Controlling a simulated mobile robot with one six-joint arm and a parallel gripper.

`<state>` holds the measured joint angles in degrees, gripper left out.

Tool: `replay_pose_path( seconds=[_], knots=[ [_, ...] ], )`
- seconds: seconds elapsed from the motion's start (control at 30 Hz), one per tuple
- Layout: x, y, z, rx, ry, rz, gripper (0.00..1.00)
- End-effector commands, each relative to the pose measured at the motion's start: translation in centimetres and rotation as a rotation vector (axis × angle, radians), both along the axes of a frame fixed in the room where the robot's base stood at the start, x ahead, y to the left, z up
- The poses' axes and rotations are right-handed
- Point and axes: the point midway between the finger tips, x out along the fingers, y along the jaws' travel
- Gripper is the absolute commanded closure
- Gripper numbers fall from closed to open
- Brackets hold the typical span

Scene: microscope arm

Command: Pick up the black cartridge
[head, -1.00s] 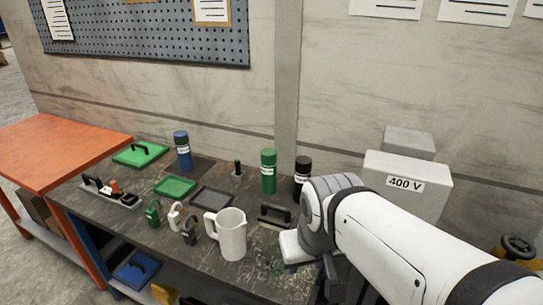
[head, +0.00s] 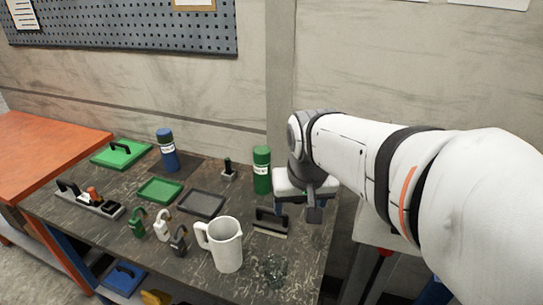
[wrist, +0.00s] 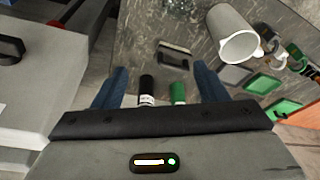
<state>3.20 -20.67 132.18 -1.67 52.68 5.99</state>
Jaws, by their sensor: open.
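The black cartridge (wrist: 147,90), a dark cylinder with a white label, shows in the wrist view beside a green cartridge (wrist: 179,93). Both appear between the blue fingers of my gripper (wrist: 161,66), and my gripper's body cuts off their lower parts. I cannot tell how far the fingers are from them. In the head view my gripper (head: 300,208) hangs over the right end of the workbench, just right of the green cartridge (head: 262,170). It hides the black cartridge there. My gripper is open and holds nothing.
The dark workbench (head: 110,232) also bears a white jug (head: 228,248), a black-handled block (head: 270,220), several padlocks, green and dark trays, and a blue cartridge (head: 167,150). A wall stands close behind. A grey cabinet (head: 372,222) stands at the right.

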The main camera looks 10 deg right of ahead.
Motion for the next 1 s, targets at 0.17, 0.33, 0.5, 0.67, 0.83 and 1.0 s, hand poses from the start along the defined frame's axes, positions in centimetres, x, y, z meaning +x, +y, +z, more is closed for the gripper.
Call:
replay_pose_path(
  seconds=[0.17, 0.33, 0.5, 0.67, 0.83, 1.0],
  knots=[
    [8.8, -2.1, 0.3, 0.003, 0.015, -0.164, 0.19],
    [16.8, -4.6, -0.9, 0.005, 0.019, -0.323, 0.19],
    [23.9, -7.3, -3.6, 0.005, 0.018, -0.473, 0.19],
    [28.5, -9.3, -6.2, 0.003, 0.013, -0.579, 0.19],
    [30.7, -10.5, -7.8, 0.002, 0.008, -0.635, 0.19],
    [31.4, -11.0, -9.3, 0.002, 0.008, -0.649, 0.19]
  ],
)
